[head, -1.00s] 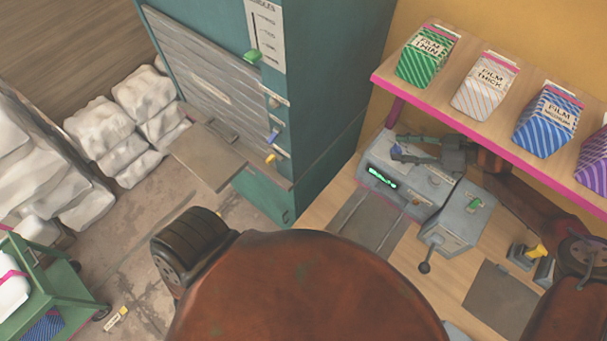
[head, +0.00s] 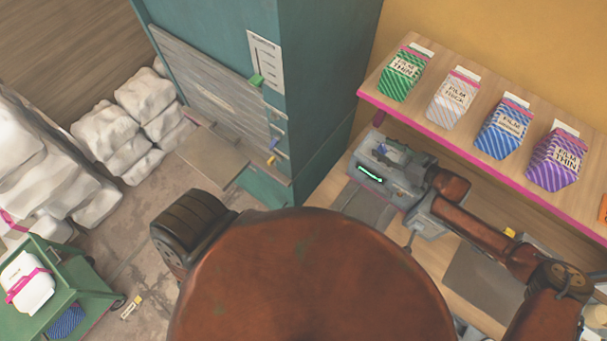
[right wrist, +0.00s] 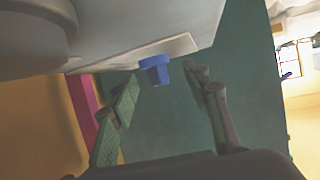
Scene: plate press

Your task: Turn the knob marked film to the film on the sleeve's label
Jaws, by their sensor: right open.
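A blue knob (right wrist: 155,70) on a pale plate shows in the right wrist view. It sits in the gap between the two fingertips of my right gripper (right wrist: 166,86), with no contact visible. In the head view my right gripper (head: 392,156) is open over the back of the grey machine (head: 400,192), which has a lit green display (head: 369,174). No marking on the knob can be read. A blue striped packet (head: 66,321) lies on the green cart; its label cannot be read. My left gripper is not in view.
A shelf (head: 470,137) above the machine holds several film packs, including a green one (head: 403,75) and a purple one (head: 556,163). A teal press (head: 330,80) stands left of the bench. White bags (head: 105,130) and the green cart (head: 85,280) stand farther left.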

